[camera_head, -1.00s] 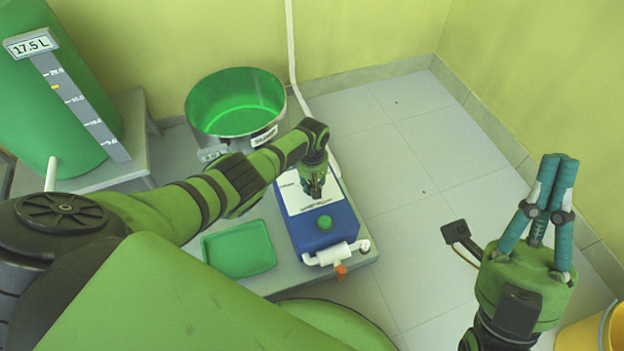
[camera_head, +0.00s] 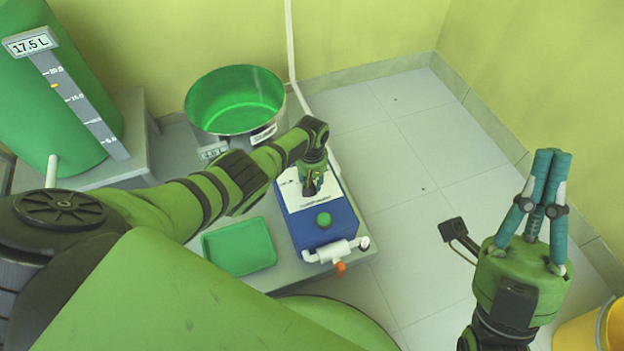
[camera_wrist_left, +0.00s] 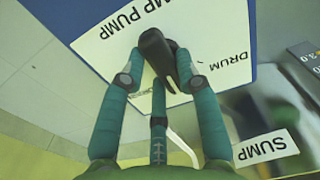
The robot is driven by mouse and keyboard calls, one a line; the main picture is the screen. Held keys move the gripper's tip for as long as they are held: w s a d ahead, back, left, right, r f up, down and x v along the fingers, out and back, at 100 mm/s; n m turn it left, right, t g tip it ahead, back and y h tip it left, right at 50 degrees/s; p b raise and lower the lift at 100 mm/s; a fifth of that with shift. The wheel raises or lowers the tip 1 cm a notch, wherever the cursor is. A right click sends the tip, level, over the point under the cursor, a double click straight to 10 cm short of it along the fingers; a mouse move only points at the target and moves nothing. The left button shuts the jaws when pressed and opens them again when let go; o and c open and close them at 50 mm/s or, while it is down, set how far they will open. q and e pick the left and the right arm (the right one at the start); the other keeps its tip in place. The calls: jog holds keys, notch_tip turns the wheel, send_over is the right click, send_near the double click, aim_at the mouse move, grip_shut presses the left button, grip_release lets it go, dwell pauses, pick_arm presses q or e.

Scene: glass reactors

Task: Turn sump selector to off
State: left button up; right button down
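The sump selector (camera_wrist_left: 157,52) is a black elongated knob on the white label plate of the blue pump box (camera_head: 330,232). In the left wrist view it stands between the fingertips of my left gripper (camera_wrist_left: 160,60), which look closed against its two sides. The plate reads "SUMP PUMP" and "DRUM"; another small word is partly hidden by the fingers. In the head view my left gripper (camera_head: 311,190) covers the selector from above. My right gripper (camera_head: 549,155) is shut and empty, raised at the right, away from the box.
A green button (camera_head: 324,220) and white pipe fitting (camera_head: 335,251) are at the box's front. A green tray (camera_head: 239,247) lies left of it. The sump pot (camera_head: 236,120) stands behind, a green drum (camera_head: 50,110) far left, a yellow bucket (camera_head: 590,330) lower right.

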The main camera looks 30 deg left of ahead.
aim_at(312, 183)
pick_arm(q)
jog(key=o, duration=0.4)
jog(key=shift+s+d+f, duration=0.1)
jog(key=shift+s+f, duration=0.05)
notch_tip(312, 183, up, 12)
dwell(0.5)
dwell(0.4)
